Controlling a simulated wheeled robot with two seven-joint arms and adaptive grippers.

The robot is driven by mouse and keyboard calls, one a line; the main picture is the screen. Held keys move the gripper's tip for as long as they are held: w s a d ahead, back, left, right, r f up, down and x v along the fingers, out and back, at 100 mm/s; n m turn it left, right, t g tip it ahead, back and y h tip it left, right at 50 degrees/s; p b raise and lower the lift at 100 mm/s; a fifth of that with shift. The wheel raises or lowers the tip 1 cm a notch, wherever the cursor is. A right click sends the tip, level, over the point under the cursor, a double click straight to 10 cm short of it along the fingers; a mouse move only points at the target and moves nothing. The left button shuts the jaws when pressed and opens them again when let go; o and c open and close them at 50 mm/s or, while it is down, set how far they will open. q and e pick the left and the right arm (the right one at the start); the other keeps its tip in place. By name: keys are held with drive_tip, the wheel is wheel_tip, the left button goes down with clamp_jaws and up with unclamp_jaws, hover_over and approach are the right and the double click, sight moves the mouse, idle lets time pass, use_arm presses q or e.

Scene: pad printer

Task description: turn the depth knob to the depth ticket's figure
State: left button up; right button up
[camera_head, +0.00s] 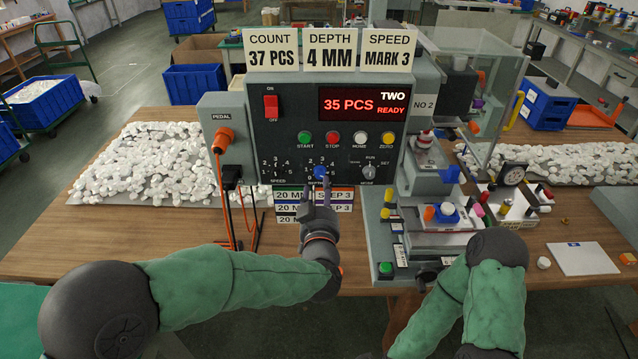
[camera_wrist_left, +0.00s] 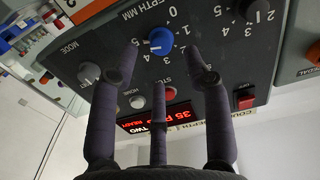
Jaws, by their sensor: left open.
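The blue depth knob (camera_head: 320,172) sits on the grey panel under the row of push buttons. It also shows in the left wrist view (camera_wrist_left: 160,42), ringed by printed figures from 0 to 5. I cannot tell for sure which figure its pointer meets. The depth ticket (camera_head: 330,50) above the panel reads 4 MM. My left gripper (camera_head: 321,194) is in front of the knob, coming from below. In the left wrist view its fingers (camera_wrist_left: 161,68) are spread open and empty, on either side of the knob, seemingly short of it. My right gripper does not show.
The speed knob (camera_head: 278,171) and mode knob (camera_head: 369,172) flank the depth knob. Start, stop, home and zero buttons lie just above. The display (camera_head: 362,104) reads 35 PCS READY. Paper labels (camera_head: 338,195) hang below the dial, near my gripper. White parts (camera_head: 150,165) cover the table at left.

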sight(320, 176)
use_arm(q)
drive_tip(key=shift+w+b, duration=0.35)
drive_tip(key=shift+w, duration=1.95)
